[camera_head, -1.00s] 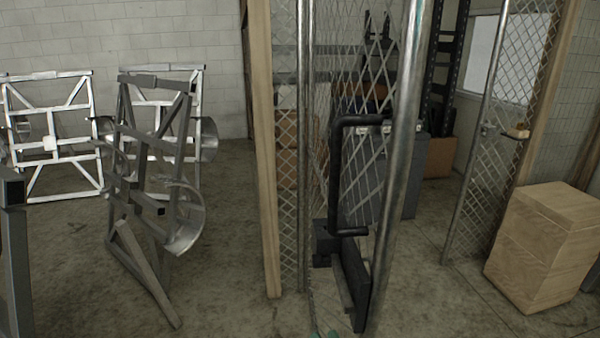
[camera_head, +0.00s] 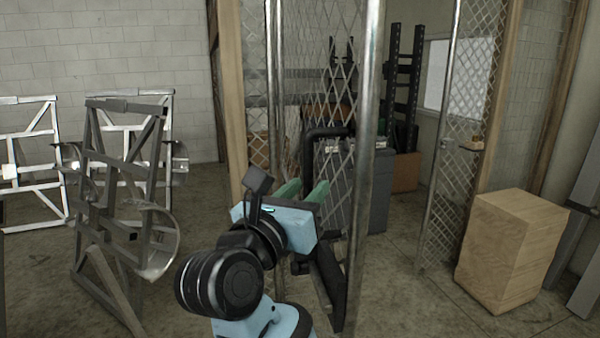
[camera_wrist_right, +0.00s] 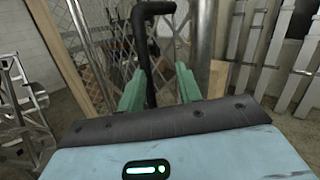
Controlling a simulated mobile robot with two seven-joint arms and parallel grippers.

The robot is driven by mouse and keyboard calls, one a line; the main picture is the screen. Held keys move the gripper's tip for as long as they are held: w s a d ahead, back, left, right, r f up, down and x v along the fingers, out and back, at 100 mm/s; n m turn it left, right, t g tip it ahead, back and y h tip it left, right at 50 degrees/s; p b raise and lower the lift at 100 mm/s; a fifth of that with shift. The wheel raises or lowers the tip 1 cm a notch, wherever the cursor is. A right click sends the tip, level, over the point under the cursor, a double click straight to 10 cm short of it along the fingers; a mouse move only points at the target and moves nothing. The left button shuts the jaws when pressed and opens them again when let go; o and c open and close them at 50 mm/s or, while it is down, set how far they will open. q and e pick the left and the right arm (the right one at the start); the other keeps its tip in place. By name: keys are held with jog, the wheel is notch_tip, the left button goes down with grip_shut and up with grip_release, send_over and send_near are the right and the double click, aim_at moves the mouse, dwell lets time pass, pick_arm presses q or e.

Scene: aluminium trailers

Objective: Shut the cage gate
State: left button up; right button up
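The cage gate (camera_head: 367,130) is a wire-mesh panel in a metal tube frame, standing open and seen nearly edge-on in the head view. A black bar handle (camera_head: 312,150) is fixed on it. My right gripper (camera_head: 305,190) is in front of the gate at the handle, with two green fingers. In the right wrist view, the fingers (camera_wrist_right: 160,82) are spread apart, with the black handle (camera_wrist_right: 140,50) between or just beyond them; contact cannot be told. My right wrist hides the lower part of the gate. My left gripper is not in view.
A second mesh panel (camera_head: 460,160) with a small latch stands at the right. A wooden box (camera_head: 508,250) sits on the floor beside it. Metal trailer frames (camera_head: 125,190) stand at the left. A wooden post (camera_head: 233,100) borders the cage. Floor is clear between gate and box.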

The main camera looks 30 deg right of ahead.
aim_at(306, 172)
jog(key=shift+w+d+r+t+y+p, duration=0.2)
jog(key=shift+w+d+y, duration=0.2)
jog(key=shift+w+d, duration=0.4)
jog(key=shift+w+d+r+t+y+p, duration=0.1)
jog(key=shift+w+d+r+y, duration=0.1)
jog(key=shift+w+d+y, duration=0.5)
jog(key=shift+w+d+r+t+y+p, duration=0.1)
jog(key=shift+w+d+r, duration=0.1)
jog(key=shift+w+d, duration=0.6)
jog(key=shift+w+a, duration=0.25)
grip_shut()
